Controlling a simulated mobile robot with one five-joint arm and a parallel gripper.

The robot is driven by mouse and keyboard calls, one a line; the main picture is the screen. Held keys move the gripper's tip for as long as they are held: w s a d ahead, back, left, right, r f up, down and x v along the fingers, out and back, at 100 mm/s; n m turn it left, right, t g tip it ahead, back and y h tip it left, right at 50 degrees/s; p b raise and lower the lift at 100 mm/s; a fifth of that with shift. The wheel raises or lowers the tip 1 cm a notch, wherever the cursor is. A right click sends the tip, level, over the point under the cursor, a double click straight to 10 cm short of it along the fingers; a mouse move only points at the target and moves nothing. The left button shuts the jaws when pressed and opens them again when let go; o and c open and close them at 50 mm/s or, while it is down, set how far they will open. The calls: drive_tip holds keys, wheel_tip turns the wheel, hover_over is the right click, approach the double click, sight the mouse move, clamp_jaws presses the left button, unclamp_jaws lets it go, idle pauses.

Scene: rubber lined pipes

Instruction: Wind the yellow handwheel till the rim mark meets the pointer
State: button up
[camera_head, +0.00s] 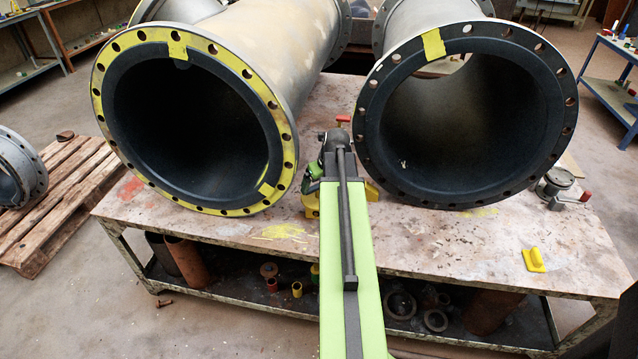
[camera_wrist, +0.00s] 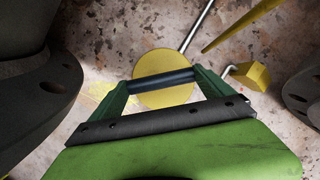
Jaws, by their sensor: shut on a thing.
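In the wrist view, the yellow handwheel (camera_wrist: 160,97) shows as a round disc under my gripper (camera_wrist: 163,79). My gripper's two green fingers are shut on a dark bar (camera_wrist: 165,78) that lies across the disc. I cannot tell how the bar joins the wheel. I cannot make out a rim mark. A yellow tapered bar (camera_wrist: 240,25) lies beyond to the upper right; I cannot tell whether it is the pointer. In the head view, my arm hides most of the wheel; yellow parts (camera_head: 311,205) show beside my gripper (camera_head: 314,178).
Two large flanged pipes stand on the bench (camera_head: 440,245), the left one (camera_head: 282,125) with a yellow rim, the right one (camera_head: 565,100) dark. A yellow block (camera_wrist: 250,76) with a bent rod sits near the wheel. A small yellow piece (camera_head: 534,260) lies on the clear bench front at right.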

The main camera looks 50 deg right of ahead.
drive_tip(key=n, duration=0.2)
drive_tip(key=n+y, duration=0.1)
drive_tip(key=n, duration=0.1)
drive_tip(key=shift+d+y, duration=0.2)
drive_tip(key=shift+y, duration=0.1)
drive_tip(key=n+y, duration=0.1)
drive_tip(key=n, duration=0.2)
drive_tip(key=shift+d+n, duration=0.1)
drive_tip(key=shift+n, duration=0.2)
drive_tip(key=n+y, duration=0.1)
drive_tip(key=n, duration=0.1)
drive_tip(key=n+g, duration=0.1)
drive_tip(key=n, duration=0.1)
drive_tip(key=shift+w+d+y, duration=0.1)
drive_tip(key=shift+y, duration=0.3)
drive_tip(key=shift+n+g+y, duration=0.3)
drive_tip(key=shift+n+g, duration=0.3)
drive_tip(key=shift+n, duration=1.2)
drive_tip(key=o, duration=1.1)
